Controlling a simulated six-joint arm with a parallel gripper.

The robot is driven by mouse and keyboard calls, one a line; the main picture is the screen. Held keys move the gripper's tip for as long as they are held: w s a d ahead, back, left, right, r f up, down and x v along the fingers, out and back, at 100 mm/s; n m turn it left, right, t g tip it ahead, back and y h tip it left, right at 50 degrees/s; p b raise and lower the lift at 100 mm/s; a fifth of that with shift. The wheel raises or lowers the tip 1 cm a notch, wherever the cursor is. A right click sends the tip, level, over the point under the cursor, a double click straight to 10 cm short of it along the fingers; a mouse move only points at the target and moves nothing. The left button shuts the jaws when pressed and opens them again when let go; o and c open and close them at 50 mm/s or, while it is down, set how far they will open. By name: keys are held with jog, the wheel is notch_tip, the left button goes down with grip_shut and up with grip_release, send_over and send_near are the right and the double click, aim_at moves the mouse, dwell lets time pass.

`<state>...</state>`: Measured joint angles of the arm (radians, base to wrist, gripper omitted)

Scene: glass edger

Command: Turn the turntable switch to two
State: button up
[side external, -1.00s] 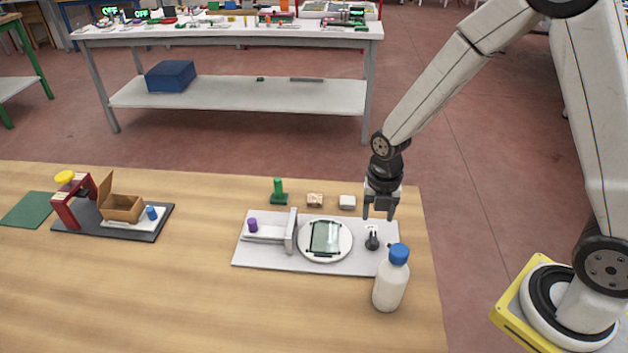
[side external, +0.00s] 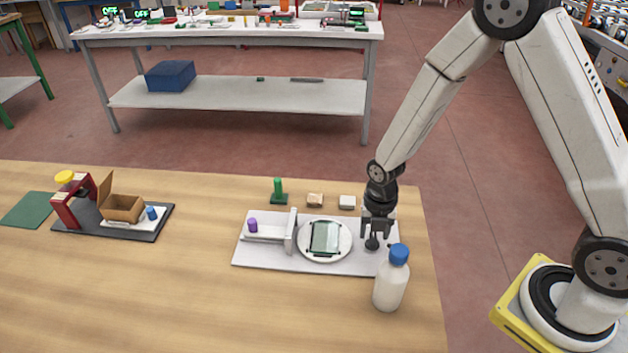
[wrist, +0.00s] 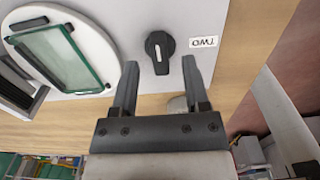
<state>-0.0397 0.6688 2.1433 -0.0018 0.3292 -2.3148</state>
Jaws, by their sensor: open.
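The turntable switch is a black knob (side external: 372,243) at the right end of the light base plate (side external: 270,262). The round white turntable (side external: 325,254) with a glass pane (side external: 325,237) is left of the knob. My gripper (side external: 376,233) is open right above the knob. In the wrist view my gripper's fingers (wrist: 158,75) stand on either side of the knob, with a gap on both sides; contact cannot be told.
A white bottle with a blue cap (side external: 390,285) stands close in front of the knob. A green stamp-like piece (side external: 278,193) and two small blocks (side external: 315,200) lie behind the plate. A red press and box (side external: 122,208) stand at the left. The table between is clear.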

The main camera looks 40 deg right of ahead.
jog(key=shift+f, duration=0.95)
grip_shut()
